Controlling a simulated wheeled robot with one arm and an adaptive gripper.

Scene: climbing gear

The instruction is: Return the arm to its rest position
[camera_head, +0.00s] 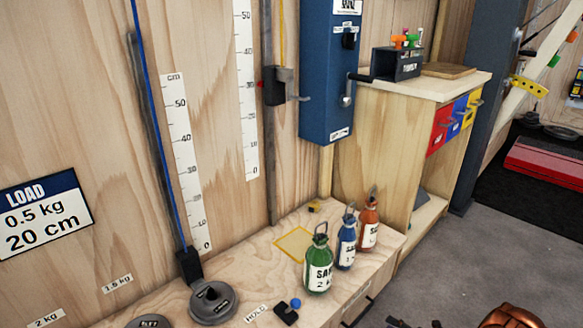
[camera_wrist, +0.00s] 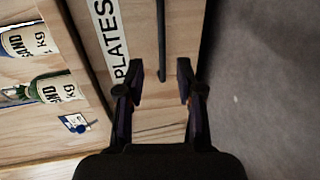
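My gripper (camera_wrist: 155,92) shows in the wrist view with its two dark fingers spread apart and nothing held between them. Past the fingertips is a wooden front with a PLATES label (camera_wrist: 115,35) and a dark bar handle (camera_wrist: 161,40). The handle's lower end lines up with the gap between the fingers; I cannot tell how far it is from them. In the head view the gripper's fingers cannot be made out clearly; only dark and copper-coloured parts show at the bottom right edge.
The wooden bench (camera_head: 255,275) carries green (camera_head: 319,265), blue (camera_head: 346,240) and orange (camera_head: 368,225) sand bottles, a grey weight plate (camera_head: 213,302) and a small blue ball (camera_head: 295,303). A cabinet (camera_head: 385,150) stands beyond. The grey floor (camera_head: 480,265) at the right is open.

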